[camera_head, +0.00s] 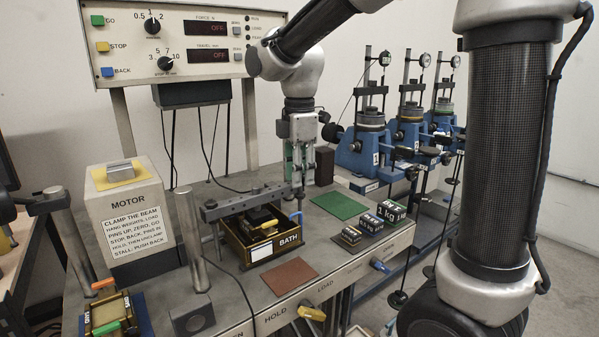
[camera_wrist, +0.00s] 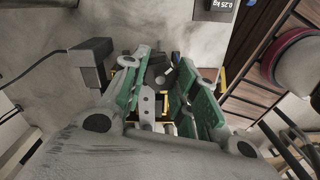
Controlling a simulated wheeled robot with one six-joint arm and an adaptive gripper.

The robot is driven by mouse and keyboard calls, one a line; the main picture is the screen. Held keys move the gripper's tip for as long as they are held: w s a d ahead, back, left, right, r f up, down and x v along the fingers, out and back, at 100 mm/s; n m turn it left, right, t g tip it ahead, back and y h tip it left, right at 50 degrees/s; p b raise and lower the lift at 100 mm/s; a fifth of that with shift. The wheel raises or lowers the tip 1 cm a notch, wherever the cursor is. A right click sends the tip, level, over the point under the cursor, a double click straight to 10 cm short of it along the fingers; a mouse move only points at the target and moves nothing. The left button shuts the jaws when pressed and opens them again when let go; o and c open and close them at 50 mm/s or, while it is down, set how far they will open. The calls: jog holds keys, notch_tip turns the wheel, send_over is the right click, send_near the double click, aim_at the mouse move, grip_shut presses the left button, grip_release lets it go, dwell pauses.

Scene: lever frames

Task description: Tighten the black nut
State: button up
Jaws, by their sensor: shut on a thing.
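My gripper (camera_head: 299,180) points down above the right end of a grey lever beam (camera_head: 240,206), over the box marked BATH (camera_head: 272,247). In the wrist view my gripper (camera_wrist: 166,85) has its green-padded fingers closed around a small dark part that looks like the black nut (camera_wrist: 158,68). The nut is partly hidden by the fingers and cannot be made out clearly in the head view. A drilled grey piece (camera_wrist: 147,104) shows between the fingers.
A motor box (camera_head: 125,205) and upright posts stand left of the bath. A green mat (camera_head: 339,205), weights (camera_head: 370,222) and a brown mat (camera_head: 289,276) lie on the bench to the right and in front. Blue test stands (camera_head: 368,145) stand behind. The control panel (camera_head: 185,45) reads OFF.

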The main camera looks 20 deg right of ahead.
jog(key=shift+m, duration=0.4)
jog(key=m, duration=0.3)
jog(key=shift+m, duration=0.3)
jog(key=m, duration=0.4)
jog(key=shift+w+m, duration=0.1)
jog(key=shift+m, duration=0.2)
jog(key=m, duration=0.4)
jog(key=shift+m, duration=0.3)
jog(key=shift+d+m, duration=0.1)
jog(key=shift+m, duration=2.1)
jog(key=o, duration=1)
